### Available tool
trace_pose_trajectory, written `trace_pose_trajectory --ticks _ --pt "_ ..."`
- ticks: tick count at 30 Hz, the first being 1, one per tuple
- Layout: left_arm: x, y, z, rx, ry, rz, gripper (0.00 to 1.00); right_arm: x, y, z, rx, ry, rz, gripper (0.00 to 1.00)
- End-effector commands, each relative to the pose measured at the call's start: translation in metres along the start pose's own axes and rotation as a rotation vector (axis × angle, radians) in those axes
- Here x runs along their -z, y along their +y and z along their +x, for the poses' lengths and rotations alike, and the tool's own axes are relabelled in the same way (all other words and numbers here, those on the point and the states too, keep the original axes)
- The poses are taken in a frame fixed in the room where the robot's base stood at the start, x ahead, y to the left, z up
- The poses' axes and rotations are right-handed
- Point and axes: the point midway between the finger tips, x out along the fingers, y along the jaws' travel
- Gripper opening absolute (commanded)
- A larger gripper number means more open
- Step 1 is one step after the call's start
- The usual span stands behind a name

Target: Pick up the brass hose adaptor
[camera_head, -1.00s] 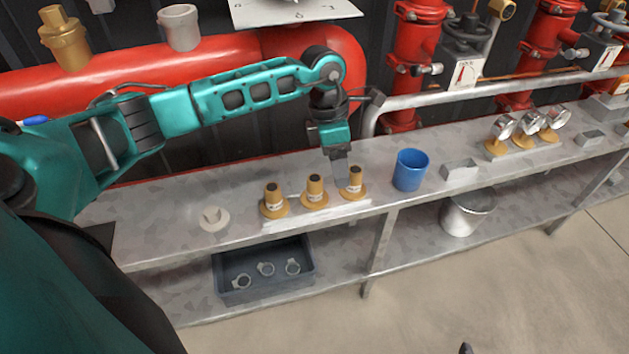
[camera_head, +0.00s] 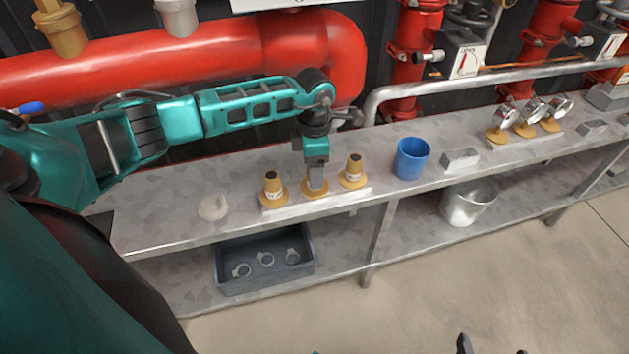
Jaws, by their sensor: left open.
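Three brass hose adaptors with round flanged bases stand upright in a row on a light plate on the steel shelf: the left one (camera_head: 272,190), the middle one (camera_head: 314,193) and the right one (camera_head: 352,172). My left gripper (camera_head: 316,182) points down at the middle adaptor and hides most of its upper part; its base shows below the fingers. The gripper is open. I cannot tell whether the fingers touch the adaptor.
A blue cup (camera_head: 411,160) and a grey block (camera_head: 460,159) stand to the right. A pale round piece (camera_head: 213,207) lies to the left. Below are a dark bin (camera_head: 264,278) with rings and a metal bucket (camera_head: 467,205). The red pipe (camera_head: 180,60) runs behind.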

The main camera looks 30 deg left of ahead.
Motion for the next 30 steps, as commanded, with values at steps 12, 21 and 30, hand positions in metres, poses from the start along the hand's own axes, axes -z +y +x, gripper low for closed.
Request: trace_pose_trajectory --ticks 12,21,30 --pt "0.000 -0.001 0.025 0.000 0.000 0.000 0.67 -0.002 0.000 0.004 0.000 0.006 0.000 0.95" --pt "0.001 -0.001 0.025 0.000 0.000 0.000 0.38 -0.002 0.000 0.004 0.000 0.006 -0.001 0.95" --pt "0.001 -0.001 0.025 0.001 0.000 0.000 0.10 -0.002 0.001 0.004 0.000 0.005 -0.003 0.95"
